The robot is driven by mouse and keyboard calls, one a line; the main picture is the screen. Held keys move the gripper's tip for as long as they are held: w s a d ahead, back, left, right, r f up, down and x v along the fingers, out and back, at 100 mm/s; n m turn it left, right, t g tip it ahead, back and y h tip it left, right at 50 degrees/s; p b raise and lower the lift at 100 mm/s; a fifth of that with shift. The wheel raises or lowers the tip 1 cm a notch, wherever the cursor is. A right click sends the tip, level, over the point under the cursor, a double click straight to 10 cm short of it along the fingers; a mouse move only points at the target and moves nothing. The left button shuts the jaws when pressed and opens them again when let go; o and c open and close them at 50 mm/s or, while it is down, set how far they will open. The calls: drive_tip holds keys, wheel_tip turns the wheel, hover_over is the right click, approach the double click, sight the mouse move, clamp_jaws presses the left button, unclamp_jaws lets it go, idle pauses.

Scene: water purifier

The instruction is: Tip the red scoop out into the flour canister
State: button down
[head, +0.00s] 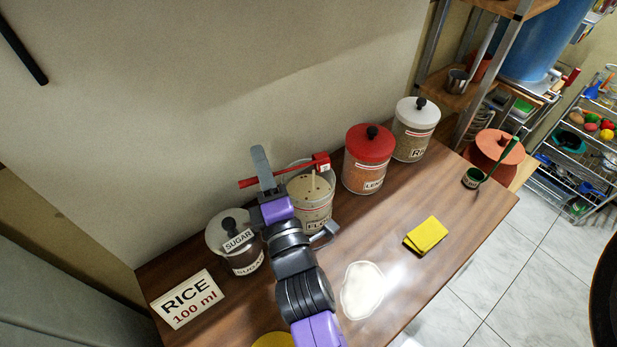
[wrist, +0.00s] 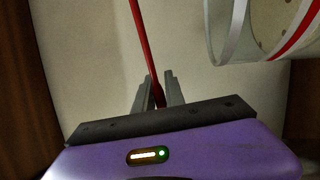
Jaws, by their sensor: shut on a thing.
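The red scoop (head: 321,162) has its small cup above the far rim of the open flour canister (head: 312,213). Its long red handle runs left to my gripper (head: 262,165), which is shut on it left of the canister. In the wrist view, the red handle (wrist: 138,35) rises from between the grey fingers of my gripper (wrist: 157,88). The canister's clear wall (wrist: 232,30) shows at the upper right there, apart from the fingers. A pale upright strip shows below the cup inside the canister; I cannot tell whether it is falling contents.
A sugar canister (head: 247,262) stands left of my arm, near a rice card (head: 187,299). A red-lidded canister (head: 369,172) and a white-lidded canister (head: 413,138) stand to the right. A yellow cloth (head: 426,235) and a white patch (head: 362,290) lie on the wooden table.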

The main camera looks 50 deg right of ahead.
drive_tip(key=shift+w+a+f+n+b, duration=0.1)
drive_tip(key=shift+a+f+n+b, duration=0.05)
drive_tip(key=shift+f+n+b, duration=0.3)
